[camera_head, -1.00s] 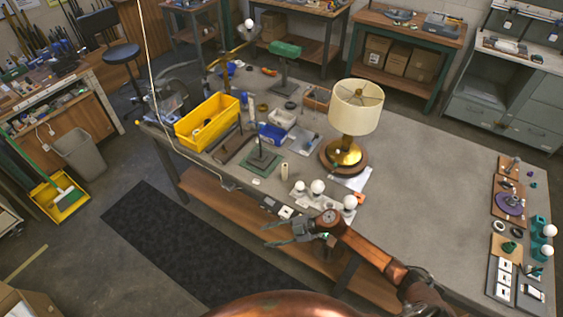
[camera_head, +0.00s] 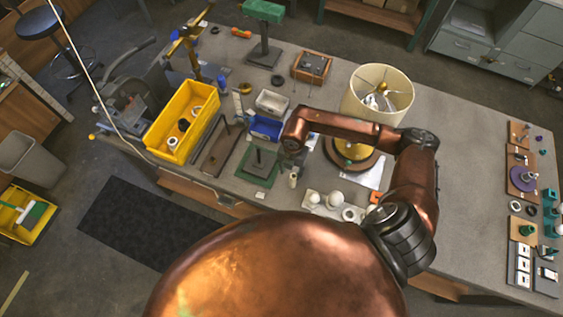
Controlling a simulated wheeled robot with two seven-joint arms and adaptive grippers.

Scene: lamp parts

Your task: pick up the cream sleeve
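The cream sleeve (camera_head: 293,181) is a small pale upright cylinder near the front edge of the grey workbench (camera_head: 455,160). It stands between the green-based stand and the white bulb holders. My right arm reaches in from the right, across the front of the lamp, and bends down at the wrist. My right gripper (camera_head: 293,157) points down just above the sleeve. Its fingers are dark, small and mostly hidden by the wrist, so I cannot tell their opening or whether they touch the sleeve. My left gripper is not in view.
A lamp with a cream shade (camera_head: 394,90) stands behind my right forearm. Bulbs on white holders (camera_head: 334,200) are just right of the sleeve. A green-based stand (camera_head: 258,168) and a yellow bin (camera_head: 181,125) are to the left. The bench's right middle is clear.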

